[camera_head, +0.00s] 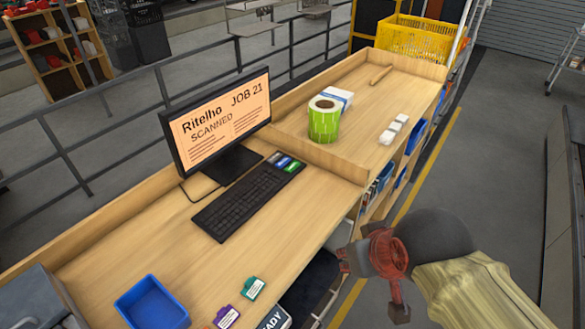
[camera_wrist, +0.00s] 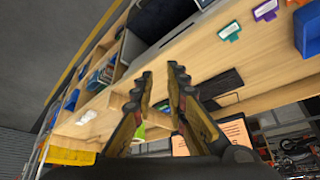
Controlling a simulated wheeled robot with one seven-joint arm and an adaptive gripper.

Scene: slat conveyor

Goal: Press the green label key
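The black keyboard (camera_head: 240,202) lies on the wooden bench in front of the monitor. At its far right end is a small group of coloured keys, and the green label key (camera_head: 293,167) is the one nearest the bench's divider. My gripper (camera_head: 352,280) is off the bench's front edge at the lower right, well apart from the keys. In the wrist view my gripper's fingers (camera_wrist: 162,74) are spread with nothing between them.
A monitor (camera_head: 220,115) reads "Ritelho JOB 21 SCANNED". A green label roll (camera_head: 323,122) stands past the raised wooden divider (camera_head: 318,160). A blue tray (camera_head: 153,303), a green tag (camera_head: 252,287) and a purple tag (camera_head: 227,316) lie nearer. Bench surface between keyboard and front edge is clear.

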